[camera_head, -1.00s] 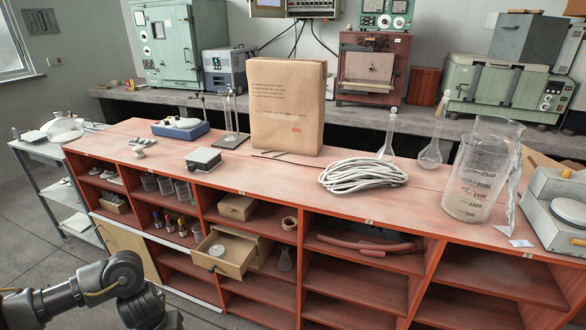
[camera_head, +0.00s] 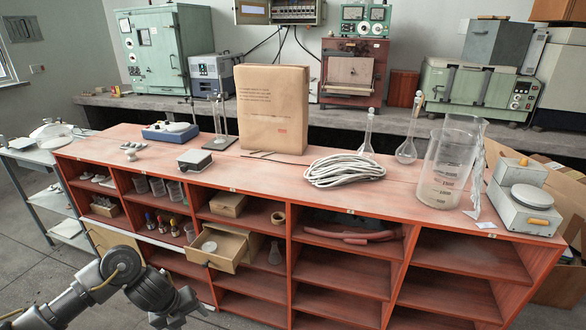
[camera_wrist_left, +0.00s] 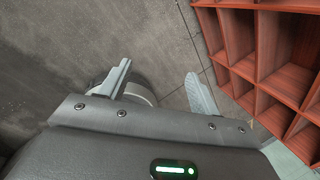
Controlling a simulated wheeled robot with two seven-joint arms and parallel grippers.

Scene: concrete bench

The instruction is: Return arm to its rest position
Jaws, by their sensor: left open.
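My left arm comes in from the lower left of the head view. Its gripper (camera_head: 182,310) hangs low in front of the shelf unit, near the bottom edge of the picture. In the left wrist view the two fingers of this gripper (camera_wrist_left: 158,85) stand wide apart with nothing between them. The red-brown shelf unit (camera_wrist_left: 262,60) is to the right of the fingers, apart from them. My right arm and gripper are not in view.
An open wooden drawer (camera_head: 222,258) juts out of the shelf unit (camera_head: 230,180) close above the left gripper. A brown paper parcel (camera_head: 272,110), a coiled cable (camera_head: 344,170) and glassware stand on top. Bare floor (camera_wrist_left: 165,45) lies below the gripper.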

